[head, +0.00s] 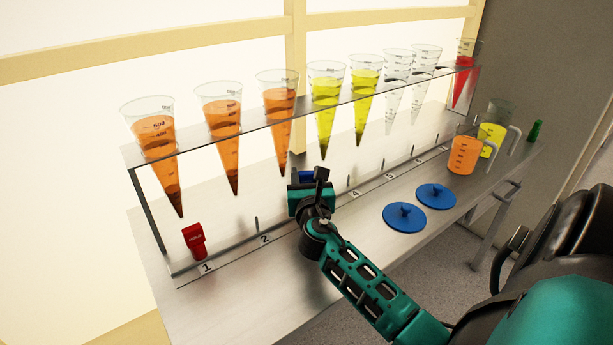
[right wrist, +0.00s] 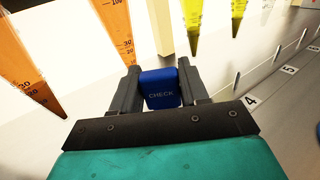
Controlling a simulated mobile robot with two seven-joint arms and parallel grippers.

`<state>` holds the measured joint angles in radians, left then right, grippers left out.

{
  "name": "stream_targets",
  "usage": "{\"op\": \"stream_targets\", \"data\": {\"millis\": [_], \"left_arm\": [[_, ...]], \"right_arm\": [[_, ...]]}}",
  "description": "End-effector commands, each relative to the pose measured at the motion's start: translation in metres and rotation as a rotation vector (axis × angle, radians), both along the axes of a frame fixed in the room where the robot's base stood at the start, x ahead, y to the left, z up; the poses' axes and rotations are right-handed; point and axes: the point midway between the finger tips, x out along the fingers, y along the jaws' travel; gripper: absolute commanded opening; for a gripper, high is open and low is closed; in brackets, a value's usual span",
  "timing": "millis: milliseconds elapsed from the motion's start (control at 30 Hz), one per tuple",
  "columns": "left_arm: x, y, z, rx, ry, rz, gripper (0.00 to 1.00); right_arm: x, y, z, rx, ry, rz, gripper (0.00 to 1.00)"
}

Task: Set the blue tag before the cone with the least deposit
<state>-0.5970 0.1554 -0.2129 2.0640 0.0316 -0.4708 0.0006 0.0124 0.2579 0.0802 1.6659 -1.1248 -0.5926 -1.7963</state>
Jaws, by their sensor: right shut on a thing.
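A clear shelf rack (head: 300,112) holds a row of cones. Three hold orange juice: the first (head: 155,140), the second (head: 222,125) and the third (head: 279,105). Two hold yellow juice (head: 326,92), (head: 364,82); two look empty (head: 397,72), (head: 426,62); the far one is red (head: 463,85). Darker deposit shows toward some tips; amounts are hard to compare. My right gripper (head: 308,178) is shut on the blue tag, which reads CHECK (right wrist: 160,90), behind the number strip near the third cone. A red tag (head: 194,240) stands before cone 1. My left gripper is not seen.
Two blue lids (head: 405,217), (head: 436,195) lie at the front right. Jugs of orange (head: 463,155) and yellow juice (head: 490,140) stand at the right end, with a small green object (head: 535,130). Thin upright pegs divide the numbered strip (head: 265,240).

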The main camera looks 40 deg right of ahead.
Motion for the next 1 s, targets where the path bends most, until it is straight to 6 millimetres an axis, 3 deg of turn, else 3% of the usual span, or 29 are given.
{"op": "stream_targets", "data": {"millis": [667, 700, 1000], "left_arm": [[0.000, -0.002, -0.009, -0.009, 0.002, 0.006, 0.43], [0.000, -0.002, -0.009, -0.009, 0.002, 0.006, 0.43], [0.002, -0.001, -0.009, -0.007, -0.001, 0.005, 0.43]], "right_arm": [[0.000, 0.000, -0.012, 0.000, 0.000, 0.000, 0.10], [0.000, 0.000, -0.012, 0.000, 0.000, 0.000, 0.45], [0.000, 0.000, -0.012, 0.000, 0.000, 0.000, 0.74]]}}
